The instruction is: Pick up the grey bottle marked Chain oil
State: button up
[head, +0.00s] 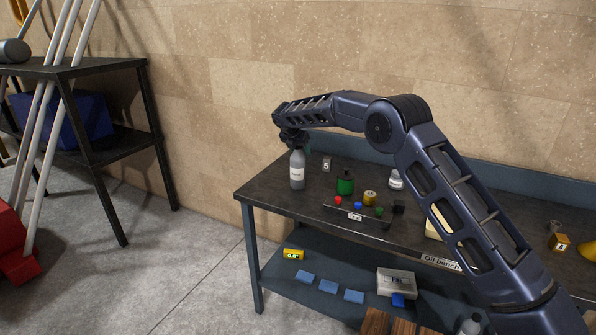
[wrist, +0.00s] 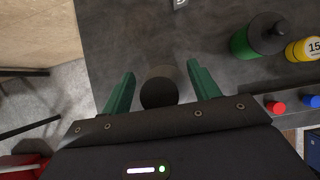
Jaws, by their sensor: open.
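The grey bottle (head: 297,172) stands upright at the left end of the dark bench top in the head view. It has a white label, too small to read here. In the wrist view I look down on its dark round top (wrist: 160,88), which lies between my two green fingers. My gripper (wrist: 154,80) is open, with a finger on each side of the bottle and a gap on both sides. In the head view my gripper (head: 297,146) is just above the bottle, and its fingers are partly hidden.
A number 5 block (head: 326,164) is behind. The bench's left edge is close to the bottle.

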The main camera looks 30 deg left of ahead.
grip_shut()
jog(key=shift+r, duration=0.1)
dwell(0.3)
